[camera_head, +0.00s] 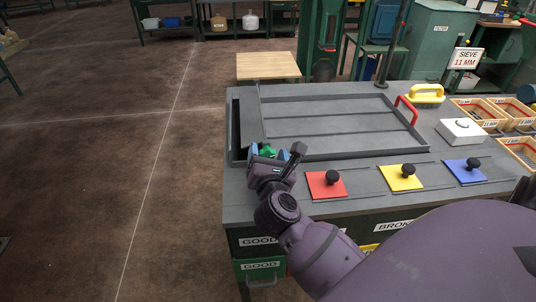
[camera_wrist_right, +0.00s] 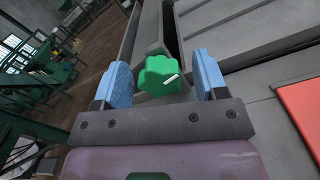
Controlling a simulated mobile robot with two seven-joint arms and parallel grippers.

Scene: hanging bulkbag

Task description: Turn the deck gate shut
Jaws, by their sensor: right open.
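A green lobed knob (camera_head: 267,150) with a white mark sits at the near left corner of the grey deck tray (camera_head: 340,124). It shows clearly in the right wrist view (camera_wrist_right: 158,76). A long grey bar (camera_head: 250,118), apparently the deck gate, runs back from the knob along the tray's left end; a dark slot lies beside it. My right gripper (camera_head: 276,151) is open at the knob. In the right wrist view its blue finger pads (camera_wrist_right: 162,80) stand on either side of the knob, with gaps visible. My left gripper is not in view.
Red (camera_head: 325,184), yellow (camera_head: 401,177) and blue (camera_head: 464,170) plates with black knobs line the bench's near side. A red handle (camera_head: 406,110) stands at the tray's right end. A yellow-handled tool (camera_head: 427,94) and a white box (camera_head: 461,131) lie farther right. Open floor is left.

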